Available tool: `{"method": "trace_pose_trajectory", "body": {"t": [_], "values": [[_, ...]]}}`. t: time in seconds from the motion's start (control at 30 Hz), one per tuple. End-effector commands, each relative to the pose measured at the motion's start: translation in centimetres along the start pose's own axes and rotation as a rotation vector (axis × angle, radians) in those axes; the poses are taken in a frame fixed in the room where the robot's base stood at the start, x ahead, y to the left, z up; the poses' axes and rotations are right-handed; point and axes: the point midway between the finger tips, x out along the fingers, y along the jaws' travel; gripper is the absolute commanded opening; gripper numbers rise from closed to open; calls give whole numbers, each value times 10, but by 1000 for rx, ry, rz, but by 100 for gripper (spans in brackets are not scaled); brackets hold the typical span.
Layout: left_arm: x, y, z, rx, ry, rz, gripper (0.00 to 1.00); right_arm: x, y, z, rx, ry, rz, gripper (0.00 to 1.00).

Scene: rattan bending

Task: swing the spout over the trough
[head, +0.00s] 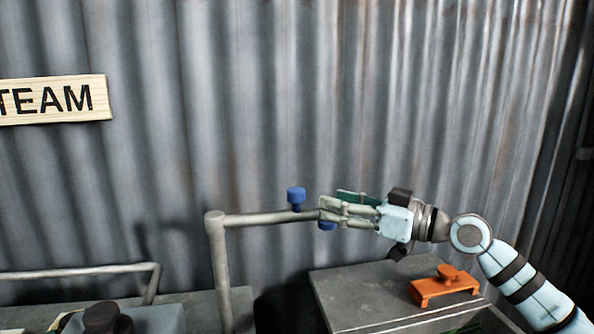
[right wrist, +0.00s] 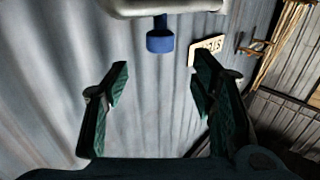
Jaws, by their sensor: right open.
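The spout (head: 265,218) is a grey horizontal pipe running right from the top of an upright grey post (head: 218,265). A blue knob (head: 296,197) stands on top of it, and a smaller blue piece (head: 327,226) shows below its right end. My right gripper (head: 328,207) is open at that right end and hides part of it. In the right wrist view, a blue piece (right wrist: 160,38) on the pipe (right wrist: 165,7) lies beyond and between the spread, empty fingertips (right wrist: 160,85). I cannot clearly tell which thing is the trough. My left gripper is not in view.
A grey box-like surface (head: 350,290) lies below the right gripper, with an orange tool (head: 443,288) on it. A thinner pipe (head: 80,271) and a dark knob (head: 102,317) are at lower left. A corrugated wall with a wooden sign (head: 55,99) stands behind.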

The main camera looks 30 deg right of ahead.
Motion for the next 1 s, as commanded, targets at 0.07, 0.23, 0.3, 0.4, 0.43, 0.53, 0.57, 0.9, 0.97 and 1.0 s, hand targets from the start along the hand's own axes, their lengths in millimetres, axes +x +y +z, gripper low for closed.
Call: {"method": "trace_pose_trajectory", "body": {"t": [0.07, 0.23, 0.3, 0.4, 0.43, 0.53, 0.57, 0.9, 0.97, 1.0], "values": [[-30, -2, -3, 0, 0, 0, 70, 18, -2, -14, 10, 6, -4, 52], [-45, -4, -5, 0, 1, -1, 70, 62, -1, -7, 8, 5, 0, 52], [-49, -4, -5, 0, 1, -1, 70, 77, -2, -5, 6, 0, -2, 52], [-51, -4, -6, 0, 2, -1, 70, 91, 0, -2, 4, 0, 2, 52], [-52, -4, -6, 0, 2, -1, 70, 95, 0, -2, 4, 0, 2, 52], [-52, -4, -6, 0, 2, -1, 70, 101, -1, 0, 2, -2, 1, 52], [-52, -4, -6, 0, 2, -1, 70, 102, -1, 0, 2, -2, 1, 52], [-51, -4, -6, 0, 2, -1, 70, 102, 0, 1, 1, -3, 2, 33], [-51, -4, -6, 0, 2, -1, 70, 102, 0, 1, 1, -2, 2, 23], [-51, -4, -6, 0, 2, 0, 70, 102, 0, 1, 1, -2, 2, 17]]}}
